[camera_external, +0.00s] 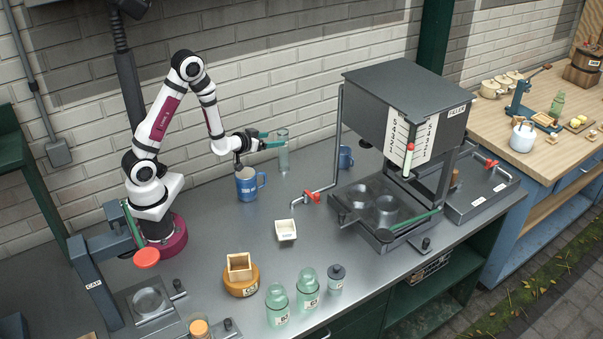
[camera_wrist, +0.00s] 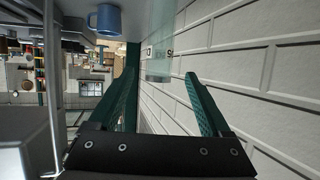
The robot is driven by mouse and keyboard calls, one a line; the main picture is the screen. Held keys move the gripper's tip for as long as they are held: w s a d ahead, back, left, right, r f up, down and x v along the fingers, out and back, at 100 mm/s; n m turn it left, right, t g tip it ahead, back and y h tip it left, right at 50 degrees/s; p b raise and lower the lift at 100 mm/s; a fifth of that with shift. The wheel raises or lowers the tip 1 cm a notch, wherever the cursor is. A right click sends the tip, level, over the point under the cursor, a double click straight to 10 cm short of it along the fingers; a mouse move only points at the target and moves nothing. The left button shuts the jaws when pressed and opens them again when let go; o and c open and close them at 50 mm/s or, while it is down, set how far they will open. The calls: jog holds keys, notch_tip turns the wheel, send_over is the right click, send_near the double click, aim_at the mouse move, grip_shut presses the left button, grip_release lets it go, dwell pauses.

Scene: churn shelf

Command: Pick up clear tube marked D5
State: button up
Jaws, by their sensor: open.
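The clear tube (camera_external: 283,152) stands upright at the back of the bench near the brick wall. It shows at the top middle of the wrist view (camera_wrist: 160,62), with small dark marking on it that I cannot read for certain. My gripper (camera_external: 270,140) is level with the tube's upper part, pointing sideways at it from the left. I cannot tell whether either finger touches the tube.
A blue mug (camera_external: 247,184) stands below my gripper. Another blue mug (camera_external: 345,158) is behind the pipe with the red valve (camera_external: 311,197). A pale tray (camera_external: 286,230) lies mid-bench. Green bottles (camera_external: 308,289) stand at the front. The large dark machine (camera_external: 405,100) is at right.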

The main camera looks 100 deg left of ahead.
aim_at(279, 138)
jog(key=x, duration=0.7)
jog(key=shift+r, duration=0.15)
jog(key=shift+d, duration=0.1)
grip_shut()
